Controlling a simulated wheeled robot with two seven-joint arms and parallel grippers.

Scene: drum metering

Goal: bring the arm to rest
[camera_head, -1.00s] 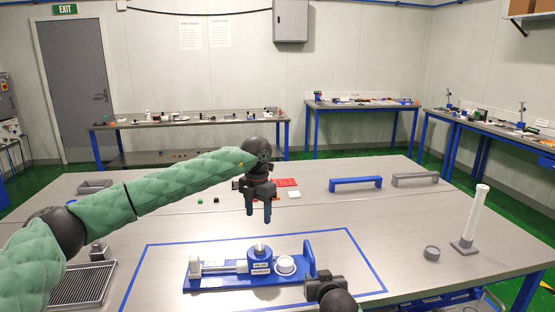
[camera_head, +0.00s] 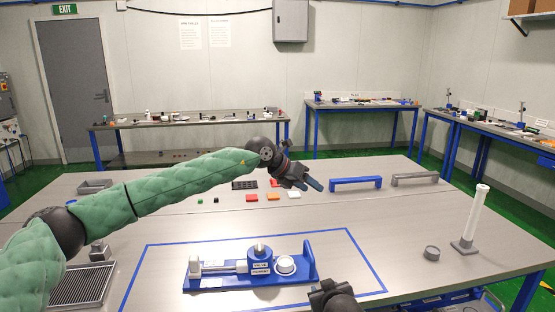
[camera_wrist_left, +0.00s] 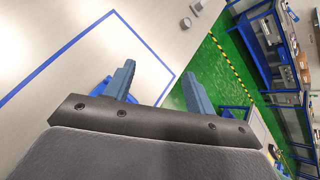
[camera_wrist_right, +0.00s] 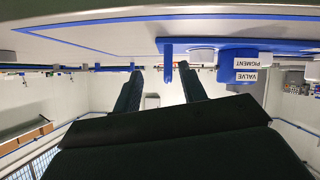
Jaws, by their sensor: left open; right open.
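My left arm reaches in from the left in the head view. Its gripper (camera_head: 314,184) is tilted to the right above the far half of the table, open and empty, left of the blue bridge-shaped bracket. In the left wrist view its two blue fingers (camera_wrist_left: 158,88) stand apart with nothing between them. My right gripper (camera_head: 322,290) shows only partly at the bottom of the head view, in front of the blue metering fixture (camera_head: 222,283). In the right wrist view its dark fingers (camera_wrist_right: 166,88) are apart and empty.
The fixture sits inside a blue taped outline. A blue bracket (camera_head: 356,183), a grey bracket (camera_head: 415,179), a white column on a grey base (camera_head: 472,225) and a grey ring (camera_head: 432,253) stand at right. Small red blocks (camera_head: 252,197) lie behind. A grated tray (camera_head: 82,286) is at left.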

